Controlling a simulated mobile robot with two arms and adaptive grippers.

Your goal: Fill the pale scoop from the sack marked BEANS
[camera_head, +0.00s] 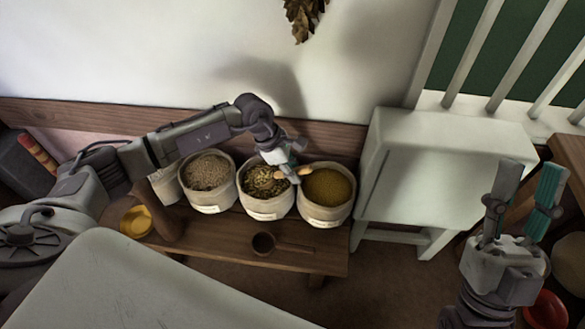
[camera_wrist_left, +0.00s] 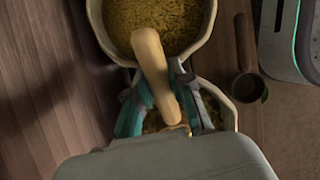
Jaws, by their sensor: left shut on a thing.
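My left gripper (camera_head: 288,172) is shut on the pale scoop (camera_wrist_left: 152,62), over the third sack from the left (camera_head: 268,208). The scoop's thick tan end (camera_head: 305,170) points toward the sack of yellow grain (camera_head: 325,212); its other end is mostly hidden by the gripper, and I cannot tell whether it holds anything. The third sack holds mixed brownish pieces. Left of it stands a sack of pale brown seeds (camera_head: 207,199), then a partly hidden sack (camera_head: 164,188). The labels are too small to read. My right gripper (camera_head: 527,182) is open and empty at the right.
A yellow bowl (camera_head: 137,221) is at the bench's left. A white cabinet (camera_head: 440,185) stands right of the sacks. A red object (camera_head: 546,309) is at lower right.

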